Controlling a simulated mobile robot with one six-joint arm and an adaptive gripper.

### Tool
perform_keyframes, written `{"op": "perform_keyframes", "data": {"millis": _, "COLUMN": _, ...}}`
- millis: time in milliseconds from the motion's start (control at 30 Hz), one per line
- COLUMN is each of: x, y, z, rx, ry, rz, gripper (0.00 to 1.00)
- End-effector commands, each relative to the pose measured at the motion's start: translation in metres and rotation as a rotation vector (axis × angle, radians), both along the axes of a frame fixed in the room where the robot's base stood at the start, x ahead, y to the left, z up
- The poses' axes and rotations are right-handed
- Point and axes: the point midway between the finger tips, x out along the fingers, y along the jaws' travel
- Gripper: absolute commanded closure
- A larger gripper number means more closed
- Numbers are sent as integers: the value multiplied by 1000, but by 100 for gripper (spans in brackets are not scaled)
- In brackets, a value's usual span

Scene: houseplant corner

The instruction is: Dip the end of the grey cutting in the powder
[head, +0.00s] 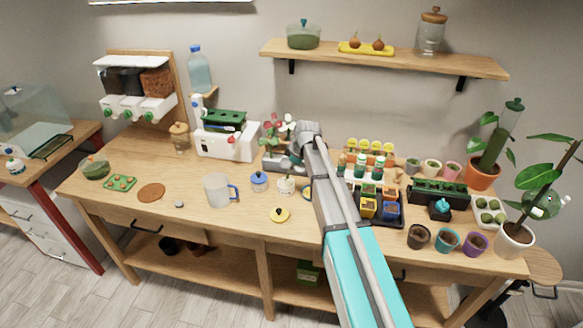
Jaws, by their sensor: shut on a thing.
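My gripper (287,168) is small in the head view, at the middle of the bench below my grey wrist. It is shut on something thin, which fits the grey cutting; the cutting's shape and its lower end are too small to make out. Just below the gripper is a small white jar (287,187), which looks open. Its contents are not clear, and I cannot tell whether the held end touches it. A yellow lid (279,215) lies on the bench in front of it. A white jar with a blue lid (259,181) stands to its left.
A clear mug (218,190) stands left of the jars. A red-and-white flowering plant (278,127) is behind my gripper. A dark tray (381,212) with small colored pots lies right of my arm. The bench front (190,220) is fairly clear.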

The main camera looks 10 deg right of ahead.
Motion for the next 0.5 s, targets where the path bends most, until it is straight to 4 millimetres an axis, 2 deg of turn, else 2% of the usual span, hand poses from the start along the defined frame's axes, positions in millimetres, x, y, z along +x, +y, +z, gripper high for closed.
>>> {"op": "perform_keyframes", "data": {"millis": 33, "x": 0, "y": 0, "z": 6, "rx": 0, "ry": 0, "rz": 0, "gripper": 100}}
{"op": "perform_keyframes", "data": {"millis": 500, "x": 0, "y": 0, "z": 33, "rx": 0, "ry": 0, "rz": 0, "gripper": 100}}
